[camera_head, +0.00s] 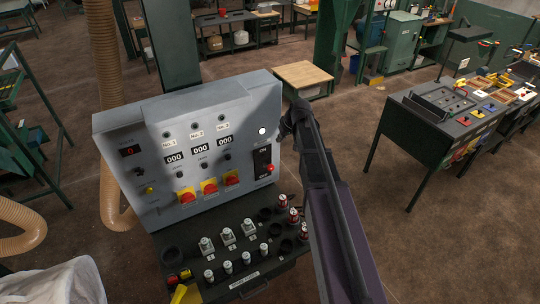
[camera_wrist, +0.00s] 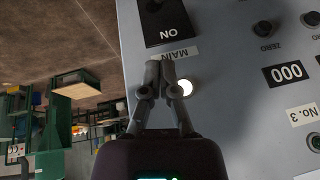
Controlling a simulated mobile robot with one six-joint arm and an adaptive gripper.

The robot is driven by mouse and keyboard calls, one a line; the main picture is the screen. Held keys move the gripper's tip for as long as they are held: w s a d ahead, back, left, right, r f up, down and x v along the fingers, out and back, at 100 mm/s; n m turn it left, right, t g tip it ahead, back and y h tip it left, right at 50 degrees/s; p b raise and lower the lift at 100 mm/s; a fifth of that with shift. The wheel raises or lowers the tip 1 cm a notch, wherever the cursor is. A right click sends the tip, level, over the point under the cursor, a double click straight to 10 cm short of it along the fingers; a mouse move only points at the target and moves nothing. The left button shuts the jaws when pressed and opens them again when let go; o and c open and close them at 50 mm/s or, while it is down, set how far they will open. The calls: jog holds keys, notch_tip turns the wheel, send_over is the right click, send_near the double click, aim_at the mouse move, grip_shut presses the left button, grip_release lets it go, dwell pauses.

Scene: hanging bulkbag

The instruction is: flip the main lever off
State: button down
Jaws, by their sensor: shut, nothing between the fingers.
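The main lever's black switch plate (camera_head: 262,158) is on the right side of the grey control panel (camera_head: 180,110), with a red tip (camera_head: 270,168) sticking out near its lower part. In the wrist view, upside down, the plate (camera_wrist: 178,30) shows its ON marking, with a MAIN label (camera_wrist: 177,53) beside it. Only a dark round part (camera_wrist: 153,5) of the lever shows at the top edge; its full position is cut off. My gripper (camera_wrist: 160,68) is shut and empty, its fingertips near the MAIN label; contact cannot be told. In the head view my gripper (camera_head: 289,124) is at the panel's right edge.
A lit white lamp (camera_head: 262,131) is close to my fingertips. Numbered counters, yellow-red switches (camera_head: 209,187) and a black console (camera_head: 235,250) with several knobs crowd the panel's front. A hose (camera_head: 108,120) hangs left. Open floor lies right, before a workbench (camera_head: 440,110).

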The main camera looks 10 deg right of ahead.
jog(key=shift+f, duration=0.2)
dwell(0.3)
jog(key=b, duration=1)
send_over(268, 166)
jog(key=w+d, duration=0.2)
notch_tip(268, 166, down, 9)
jog(key=shift+s+a+f+b, duration=0.1)
jog(key=shift+s+f+b, duration=0.25)
jog(key=shift+f+b, duration=0.45)
jog(key=shift+s+f+b, duration=0.3)
jog(key=shift+f+b, duration=0.25)
jog(key=shift+f, duration=0.3)
